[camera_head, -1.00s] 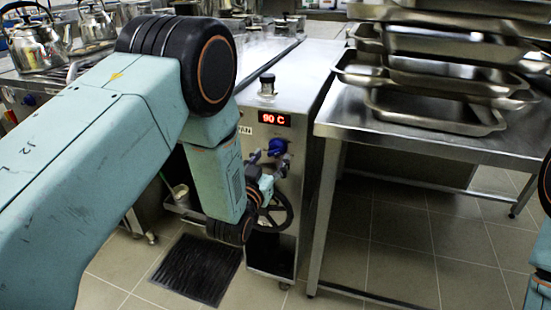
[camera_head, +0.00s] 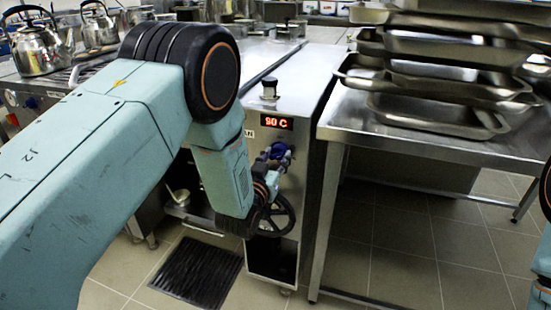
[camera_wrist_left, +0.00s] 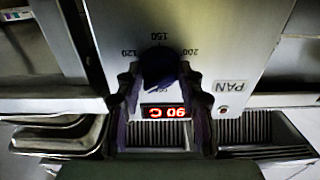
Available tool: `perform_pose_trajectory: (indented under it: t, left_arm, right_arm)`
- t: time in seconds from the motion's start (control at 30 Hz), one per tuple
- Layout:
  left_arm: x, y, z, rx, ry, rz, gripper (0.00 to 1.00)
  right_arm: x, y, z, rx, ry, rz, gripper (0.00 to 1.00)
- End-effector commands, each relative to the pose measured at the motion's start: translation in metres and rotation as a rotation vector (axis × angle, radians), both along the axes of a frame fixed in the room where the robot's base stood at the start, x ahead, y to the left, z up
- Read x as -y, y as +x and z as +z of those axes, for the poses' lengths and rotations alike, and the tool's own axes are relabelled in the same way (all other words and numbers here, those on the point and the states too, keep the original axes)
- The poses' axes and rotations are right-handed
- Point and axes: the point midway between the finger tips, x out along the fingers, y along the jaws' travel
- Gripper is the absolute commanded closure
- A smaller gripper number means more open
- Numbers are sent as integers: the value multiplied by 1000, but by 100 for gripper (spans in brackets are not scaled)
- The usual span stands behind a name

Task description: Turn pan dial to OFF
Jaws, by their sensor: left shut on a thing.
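The dial's pointer cannot be made out. My right gripper is out of view.
A black handwheel (camera_head: 281,216) sits just below the dial. A steel table (camera_head: 430,148) with stacked trays (camera_head: 440,85) stands to the right. Kettles (camera_head: 40,48) stand at the far left. A black floor grate (camera_head: 197,272) lies in front.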

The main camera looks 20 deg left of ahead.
Motion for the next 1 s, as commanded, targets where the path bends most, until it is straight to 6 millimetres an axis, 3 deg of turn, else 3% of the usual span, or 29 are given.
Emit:
perform_pose_trajectory:
  t: [0.2,0.57,1.0]
  left_arm:
    - [0,0,0,-1,0,1,94]
    - [0,0,0,-6,-80,1,94]
    - [1,0,1,-20,-453,1,94]
  right_arm:
    - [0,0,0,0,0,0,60]
    - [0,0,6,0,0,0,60]
    - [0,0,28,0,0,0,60]
